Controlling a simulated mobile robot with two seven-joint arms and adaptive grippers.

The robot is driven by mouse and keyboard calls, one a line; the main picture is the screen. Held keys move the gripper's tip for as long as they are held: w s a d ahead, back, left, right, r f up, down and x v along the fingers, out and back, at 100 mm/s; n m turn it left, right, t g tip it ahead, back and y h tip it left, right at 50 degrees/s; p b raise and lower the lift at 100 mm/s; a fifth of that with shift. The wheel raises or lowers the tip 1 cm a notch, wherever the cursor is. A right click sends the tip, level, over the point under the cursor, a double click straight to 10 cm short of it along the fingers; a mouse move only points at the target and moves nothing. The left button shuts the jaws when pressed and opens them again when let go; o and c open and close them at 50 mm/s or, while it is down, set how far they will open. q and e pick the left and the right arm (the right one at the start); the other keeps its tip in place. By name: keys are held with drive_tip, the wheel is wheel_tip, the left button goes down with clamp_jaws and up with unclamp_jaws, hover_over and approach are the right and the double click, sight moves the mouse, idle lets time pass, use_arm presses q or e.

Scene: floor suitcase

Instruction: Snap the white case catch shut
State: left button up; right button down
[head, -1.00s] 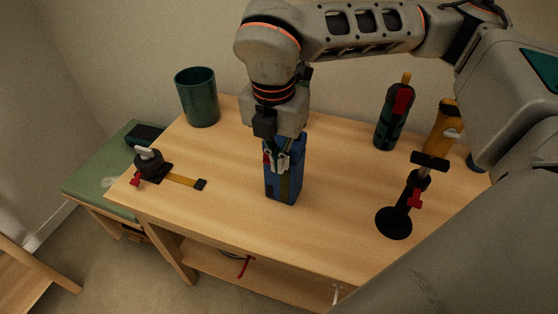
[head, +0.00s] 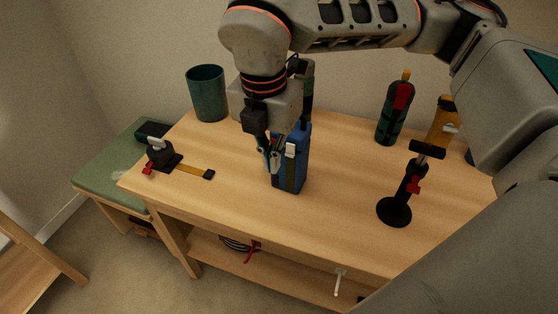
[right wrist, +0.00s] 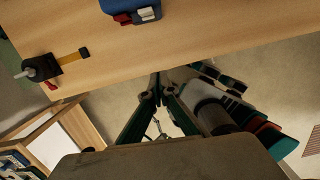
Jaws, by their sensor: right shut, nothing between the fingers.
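The blue case (head: 296,161) stands upright on the wooden table. Its small white catch (head: 291,150) is on the side facing me; whether it is open or shut is too small to tell. In the right wrist view the case (right wrist: 130,7) is cut off at the top edge, with the white catch (right wrist: 147,13) beside a red part (right wrist: 122,18). My right gripper (head: 269,165) points down, shut and empty, just in front and left of the case, overlapping its left edge in the head view. Contact cannot be told. My left gripper is not in view.
A black stand with a red clamp (head: 396,211) is on the right, with a dark bottle (head: 393,115) and a yellow one (head: 441,124) behind. A green cup (head: 207,94) stands at the back left. A black strap device (head: 160,155) lies left. The table's front middle is clear.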

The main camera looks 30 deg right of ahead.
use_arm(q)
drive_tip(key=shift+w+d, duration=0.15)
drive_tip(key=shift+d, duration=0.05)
use_arm(e)
drive_tip(key=s+a+r, duration=0.2)
drive_tip(key=a+r, duration=0.1)
drive_tip(key=r, duration=0.1)
drive_tip(key=shift+s+a+r, duration=0.15)
drive_tip(key=shift+s+r, duration=0.05)
